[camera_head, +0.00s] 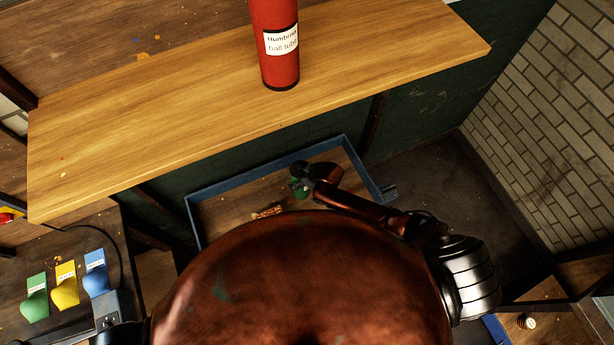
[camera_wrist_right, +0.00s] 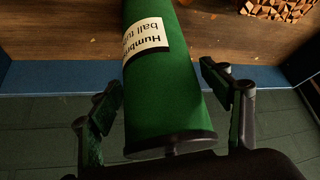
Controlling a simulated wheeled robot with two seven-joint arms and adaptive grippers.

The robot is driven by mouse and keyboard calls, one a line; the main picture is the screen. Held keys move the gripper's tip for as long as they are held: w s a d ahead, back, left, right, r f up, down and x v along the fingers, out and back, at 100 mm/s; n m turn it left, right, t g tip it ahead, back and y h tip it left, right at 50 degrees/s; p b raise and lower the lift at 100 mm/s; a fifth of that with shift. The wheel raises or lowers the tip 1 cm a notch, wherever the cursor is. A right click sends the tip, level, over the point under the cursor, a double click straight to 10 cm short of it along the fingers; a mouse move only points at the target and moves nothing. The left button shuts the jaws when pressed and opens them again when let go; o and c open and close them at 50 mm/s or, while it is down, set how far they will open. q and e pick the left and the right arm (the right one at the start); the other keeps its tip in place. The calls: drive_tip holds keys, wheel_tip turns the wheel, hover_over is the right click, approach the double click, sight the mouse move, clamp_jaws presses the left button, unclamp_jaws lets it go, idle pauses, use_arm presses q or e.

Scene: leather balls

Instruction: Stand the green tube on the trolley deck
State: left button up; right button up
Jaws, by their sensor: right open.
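The green tube (camera_wrist_right: 165,85) has a white label and a dark rim at its near end. In the right wrist view it runs down the middle, between the two fingers of my right gripper (camera_wrist_right: 172,100). The fingers are open, with a visible gap beside the tube on the right. In the head view only a small green part of the tube (camera_head: 299,188) shows under my right gripper (camera_head: 303,172), over the trolley deck (camera_head: 235,207). I cannot tell whether the tube rests on the deck. My left gripper is not in view.
A blue rim (camera_head: 265,158) surrounds the deck. A patterned wooden block (camera_head: 268,212) lies on it. A red tube (camera_head: 277,55) stands on the wooden bench (camera_head: 180,105) behind. Green, yellow (camera_head: 65,287) and blue items lie at the left. A brick wall (camera_head: 545,130) is at the right.

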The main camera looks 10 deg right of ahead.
drive_tip(key=v, duration=1.1)
drive_tip(key=shift+s, duration=0.1)
